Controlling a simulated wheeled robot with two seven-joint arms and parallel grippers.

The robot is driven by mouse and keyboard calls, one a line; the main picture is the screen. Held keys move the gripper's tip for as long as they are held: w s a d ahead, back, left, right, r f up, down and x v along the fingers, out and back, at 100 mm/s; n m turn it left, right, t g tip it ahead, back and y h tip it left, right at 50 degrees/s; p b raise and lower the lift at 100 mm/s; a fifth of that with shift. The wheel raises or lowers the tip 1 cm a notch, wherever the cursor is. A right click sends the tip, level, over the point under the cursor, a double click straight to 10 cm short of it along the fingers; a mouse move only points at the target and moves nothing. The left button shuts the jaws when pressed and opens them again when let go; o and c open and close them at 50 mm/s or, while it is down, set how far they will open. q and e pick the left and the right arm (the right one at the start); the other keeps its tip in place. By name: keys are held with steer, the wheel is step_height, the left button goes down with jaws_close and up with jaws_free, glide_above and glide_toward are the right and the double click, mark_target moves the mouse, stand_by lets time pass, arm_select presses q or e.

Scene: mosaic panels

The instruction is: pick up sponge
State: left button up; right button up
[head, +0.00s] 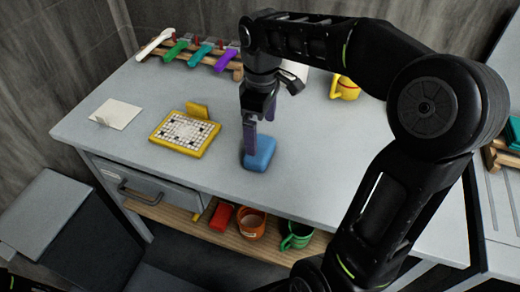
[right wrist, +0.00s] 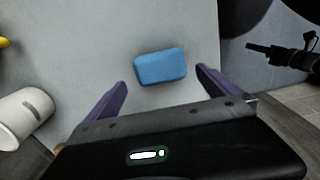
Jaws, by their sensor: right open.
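The blue sponge (head: 262,153) lies on the grey tabletop near its front edge. In the right wrist view the sponge (right wrist: 160,66) shows whole, between and beyond the two purple fingers. My right gripper (head: 254,140) points down over the sponge; its fingers are open with nothing between them. In the right wrist view the gripper (right wrist: 163,84) has its fingertips spread wider than the sponge. In the head view the fingers overlap the sponge's far side, so I cannot tell the exact gap. My left gripper does not show clearly in either view.
A yellow-framed mosaic panel (head: 184,134) lies left of the sponge. A wooden rack (head: 190,58) with coloured tools stands at the back, and a yellow mug (head: 345,88) at the back right. An orange mug (head: 250,224) and green mug (head: 297,236) stand on the lower shelf.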

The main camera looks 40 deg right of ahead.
mark_target(260, 147)
steer(key=shift+f, duration=1.25)
steer(key=shift+f, duration=0.1)
step_height(260, 147, down, 5)
steer(key=shift+w+a+p, duration=0.1)
steer(key=shift+w+p, duration=0.05)
steer(key=shift+p, duration=0.25)
steer(key=shift+c, duration=0.4)
steer(key=c, duration=1)
step_height(260, 147, up, 10)
steer(key=shift+r, duration=0.1)
